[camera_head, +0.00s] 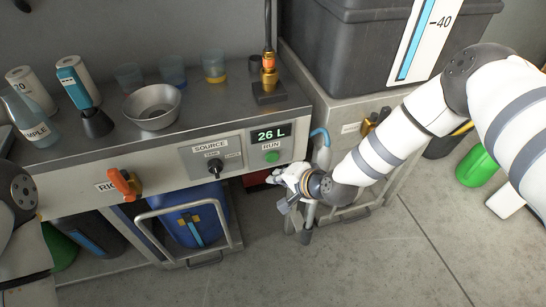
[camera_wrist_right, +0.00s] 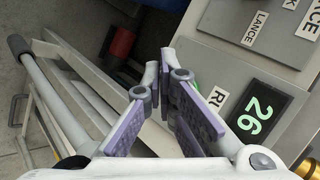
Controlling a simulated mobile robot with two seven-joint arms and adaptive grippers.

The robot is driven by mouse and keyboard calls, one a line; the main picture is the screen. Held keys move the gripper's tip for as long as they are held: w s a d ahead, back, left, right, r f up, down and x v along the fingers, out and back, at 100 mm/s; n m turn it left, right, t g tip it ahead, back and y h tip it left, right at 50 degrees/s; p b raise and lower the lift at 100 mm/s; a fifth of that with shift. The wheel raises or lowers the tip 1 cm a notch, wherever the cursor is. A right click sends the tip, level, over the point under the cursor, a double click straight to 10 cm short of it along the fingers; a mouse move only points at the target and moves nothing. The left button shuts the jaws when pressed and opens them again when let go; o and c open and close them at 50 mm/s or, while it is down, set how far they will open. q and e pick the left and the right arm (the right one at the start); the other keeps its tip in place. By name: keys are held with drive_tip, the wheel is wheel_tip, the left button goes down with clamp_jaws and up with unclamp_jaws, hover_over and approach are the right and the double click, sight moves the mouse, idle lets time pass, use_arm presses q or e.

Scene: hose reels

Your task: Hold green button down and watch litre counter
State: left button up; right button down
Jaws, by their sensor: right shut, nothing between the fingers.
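The green button (camera_head: 271,156) sits under the RUN label on the front panel of the bench. Above it, the litre counter (camera_head: 269,134) reads 26 L in green digits; in the right wrist view the counter (camera_wrist_right: 258,110) shows 26. My right gripper (camera_head: 275,177) is shut and empty, just below the button and in front of the panel. It looks apart from the button in the head view. In the right wrist view its fingers (camera_wrist_right: 164,62) hide most of the button; a sliver of green shows beside them. My left arm shows at the left edge, its gripper out of frame.
A SOURCE selector knob (camera_head: 215,165) and an orange-handled valve (camera_head: 124,183) are on the same panel. A metal bowl (camera_head: 152,106), beakers and bottles stand on the bench top. The floor in front is clear.

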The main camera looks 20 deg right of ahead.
use_arm(q)
drive_tip(key=shift+w+r, duration=0.4)
use_arm(e)
drive_tip(key=shift+s, duration=1.2)
drive_tip(key=s+a+f+n+g+p, duration=0.1)
drive_tip(key=s+f+n+g, duration=0.15)
drive_tip(key=s, duration=0.75)
drive_tip(key=s+f+n+g+p, duration=0.1)
drive_tip(key=s+f+n+g, duration=0.15)
drive_tip(key=s, duration=0.75)
use_arm(q)
drive_tip(key=w+r+t, duration=0.1)
drive_tip(key=w+r, duration=0.1)
drive_tip(key=shift+w+r+p, duration=0.3)
drive_tip(key=shift+w+r, duration=0.05)
use_arm(e)
drive_tip(key=s+d+r+n+g+h, duration=0.2)
drive_tip(key=s+d+g, duration=0.1)
drive_tip(key=s, duration=0.8)
drive_tip(key=s+d+r+n+g+h, duration=0.2)
drive_tip(key=s+d, duration=0.4)
drive_tip(key=s, duration=0.4)
drive_tip(key=shift+s+d+r+n+g, duration=0.25)
drive_tip(key=shift+s+r+n+g, duration=0.2)
drive_tip(key=shift+n+g, duration=0.15)
drive_tip(key=shift+w, duration=0.1)
